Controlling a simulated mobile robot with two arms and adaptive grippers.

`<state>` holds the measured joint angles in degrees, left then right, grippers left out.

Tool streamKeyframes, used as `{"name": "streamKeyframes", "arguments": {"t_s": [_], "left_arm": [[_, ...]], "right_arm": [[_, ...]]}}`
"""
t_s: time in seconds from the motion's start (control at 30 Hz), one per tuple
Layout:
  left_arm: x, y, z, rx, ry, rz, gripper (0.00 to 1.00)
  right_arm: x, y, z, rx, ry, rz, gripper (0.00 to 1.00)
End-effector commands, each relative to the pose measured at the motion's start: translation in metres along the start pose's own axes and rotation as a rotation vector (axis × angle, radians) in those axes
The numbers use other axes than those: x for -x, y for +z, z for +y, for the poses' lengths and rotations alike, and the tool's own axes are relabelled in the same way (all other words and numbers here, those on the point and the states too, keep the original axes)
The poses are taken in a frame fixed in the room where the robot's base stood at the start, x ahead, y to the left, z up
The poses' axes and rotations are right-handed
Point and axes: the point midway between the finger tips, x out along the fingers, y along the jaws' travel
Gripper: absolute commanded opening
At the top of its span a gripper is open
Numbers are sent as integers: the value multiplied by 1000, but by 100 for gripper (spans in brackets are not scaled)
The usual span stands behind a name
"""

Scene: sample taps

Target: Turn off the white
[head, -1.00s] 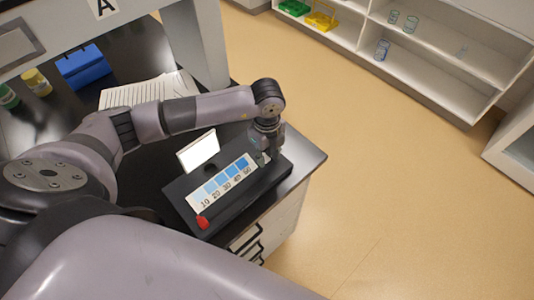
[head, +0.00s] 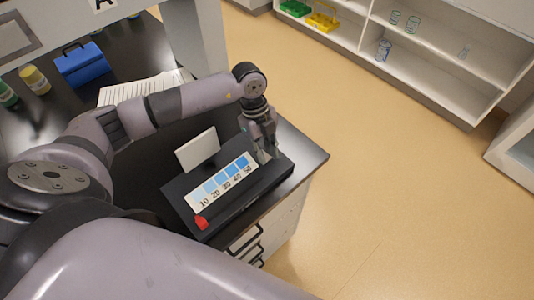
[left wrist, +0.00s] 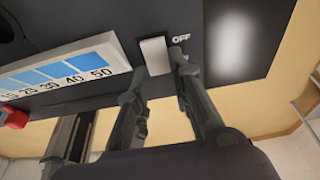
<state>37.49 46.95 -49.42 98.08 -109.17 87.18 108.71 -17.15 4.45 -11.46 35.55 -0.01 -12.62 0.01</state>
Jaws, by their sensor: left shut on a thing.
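A dark device (head: 229,208) with a slanted face lies on the black bench and carries a strip of blue squares marked 10 to 50. A pale upright panel (head: 197,149) stands behind the strip. In the left wrist view a white switch (left wrist: 155,56) sits beside the 50 end of the strip, next to the word OFF. My left gripper (head: 263,156) is down at that end of the device. In the left wrist view its fingers (left wrist: 157,68) are on either side of the white switch, shut on it. My right gripper is out of view.
A red knob (head: 201,222) sits at the strip's 10 end. Papers (head: 139,87), a blue box (head: 82,65) and bottles (head: 35,80) lie behind my left arm. The bench's right edge is close to the device, with open floor beyond.

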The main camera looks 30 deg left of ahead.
Motion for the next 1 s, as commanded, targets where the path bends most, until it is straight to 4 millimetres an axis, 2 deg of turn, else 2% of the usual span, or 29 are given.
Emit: {"name": "streamKeyframes", "arguments": {"t_s": [0.3,0.33,0.43,0.77,0.87,1.0], "left_arm": [[1,1,0,2,0,7,0],[1,1,0,2,0,7,22],[1,1,0,1,0,7,28],[3,1,0,0,-1,6,28],[13,1,-1,0,-5,5,28],[39,2,-1,0,-5,3,28]], "right_arm": [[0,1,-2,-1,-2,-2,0],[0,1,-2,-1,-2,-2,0],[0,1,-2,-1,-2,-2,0],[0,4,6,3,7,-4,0],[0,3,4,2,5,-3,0],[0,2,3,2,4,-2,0]]}}
